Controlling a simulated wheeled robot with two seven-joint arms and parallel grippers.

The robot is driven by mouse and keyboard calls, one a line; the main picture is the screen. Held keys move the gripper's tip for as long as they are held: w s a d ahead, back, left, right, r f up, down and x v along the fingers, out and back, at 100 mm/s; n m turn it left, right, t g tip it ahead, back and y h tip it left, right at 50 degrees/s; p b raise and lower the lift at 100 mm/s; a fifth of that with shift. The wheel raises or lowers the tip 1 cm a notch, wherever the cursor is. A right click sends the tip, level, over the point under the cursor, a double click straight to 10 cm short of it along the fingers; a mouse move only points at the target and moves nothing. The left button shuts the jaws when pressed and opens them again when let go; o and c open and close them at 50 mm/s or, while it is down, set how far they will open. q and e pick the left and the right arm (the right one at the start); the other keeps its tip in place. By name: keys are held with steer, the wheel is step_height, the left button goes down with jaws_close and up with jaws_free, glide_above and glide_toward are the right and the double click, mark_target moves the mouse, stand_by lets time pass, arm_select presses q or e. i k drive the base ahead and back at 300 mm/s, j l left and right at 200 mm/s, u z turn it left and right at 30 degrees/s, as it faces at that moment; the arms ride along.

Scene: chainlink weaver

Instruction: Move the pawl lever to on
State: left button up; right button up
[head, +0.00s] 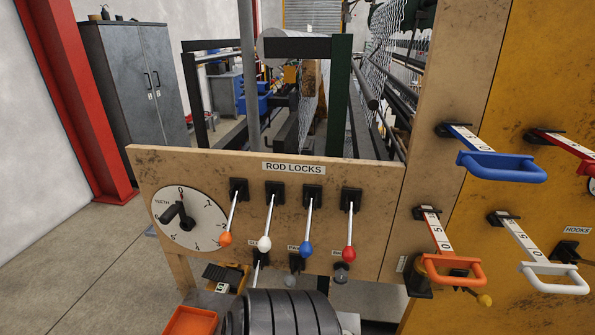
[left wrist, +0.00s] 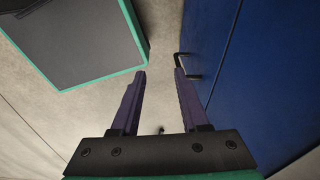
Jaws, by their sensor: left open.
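A row of small dark levers sits low on the wooden board (head: 360,235) in the head view, under the rod lock levers. The middle one, a grey-tipped lever (head: 296,264), has a label that seems to begin with "PA", mostly covered by the blue-knobbed lever. I cannot read it fully, or tell its on and off positions. My left gripper (left wrist: 160,72) is open and empty in the left wrist view, with a blue panel (left wrist: 265,80) and its dark handle beyond the fingers. Neither gripper shows in the head view, and none of the board shows in the wrist view.
Rod lock levers with orange (head: 226,239), white (head: 264,243), blue (head: 306,248) and red (head: 348,253) knobs hang in front. A teeth dial (head: 190,222) is at left. Dark rolls (head: 285,312) and an orange tray (head: 190,322) stand below. Large handled levers (head: 500,166) project at right.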

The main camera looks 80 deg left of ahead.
mark_target(289, 280)
steer(key=u, duration=2.55)
